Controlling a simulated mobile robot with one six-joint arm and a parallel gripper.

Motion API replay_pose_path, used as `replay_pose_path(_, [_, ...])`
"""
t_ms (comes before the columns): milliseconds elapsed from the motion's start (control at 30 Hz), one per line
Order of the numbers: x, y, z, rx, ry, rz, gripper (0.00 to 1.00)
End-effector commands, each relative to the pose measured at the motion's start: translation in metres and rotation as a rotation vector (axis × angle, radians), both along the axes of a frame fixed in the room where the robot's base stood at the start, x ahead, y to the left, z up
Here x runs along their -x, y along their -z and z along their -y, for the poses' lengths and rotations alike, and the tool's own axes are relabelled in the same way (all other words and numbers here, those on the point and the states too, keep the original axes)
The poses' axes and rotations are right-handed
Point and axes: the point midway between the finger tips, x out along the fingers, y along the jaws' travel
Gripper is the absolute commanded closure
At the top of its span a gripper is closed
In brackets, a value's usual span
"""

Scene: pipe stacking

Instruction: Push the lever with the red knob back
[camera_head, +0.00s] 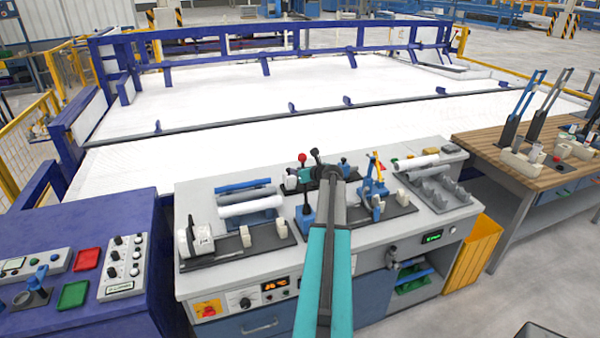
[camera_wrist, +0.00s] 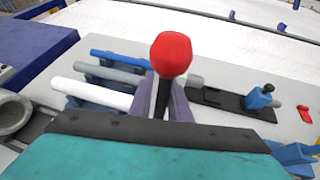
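The lever's red knob (camera_wrist: 171,54) stands large in the middle of the wrist view, on a dark stem. It also shows small in the head view (camera_head: 302,157), near the middle of the grey workbench. The two purple-grey fingers of my gripper (camera_wrist: 163,98) stand either side of the stem, just below the knob. The knob hides part of the fingertips, and I cannot tell whether the fingers touch or clamp the stem. In the head view my own arm covers the lever's lower part.
Blue, grey and white pipes (camera_wrist: 98,90) lie left of the knob in the wrist view. A blue lever fixture (camera_head: 373,178) stands close on the right in the head view. A black plate with a blue fitting (camera_wrist: 258,98) lies right of the knob in the wrist view.

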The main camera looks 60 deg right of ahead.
Motion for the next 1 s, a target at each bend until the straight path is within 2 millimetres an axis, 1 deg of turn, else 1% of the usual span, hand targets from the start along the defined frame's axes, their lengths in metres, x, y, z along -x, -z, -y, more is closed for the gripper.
replay_pose_path(33, [-0.001, 0.000, 0.000, 0.000, -0.001, 0.000, 0.74])
replay_pose_path(67, [0.000, 0.000, 0.001, 0.000, 0.000, -0.001, 0.70])
replay_pose_path(400, [0.003, 0.000, 0.001, 0.001, 0.002, -0.003, 0.70])
replay_pose_path(567, [0.009, -0.001, -0.001, 0.002, 0.003, -0.002, 0.70])
replay_pose_path(767, [0.022, -0.007, -0.007, 0.002, 0.003, -0.003, 0.70])
replay_pose_path(1000, [0.046, -0.019, -0.017, 0.002, 0.005, -0.001, 0.70])
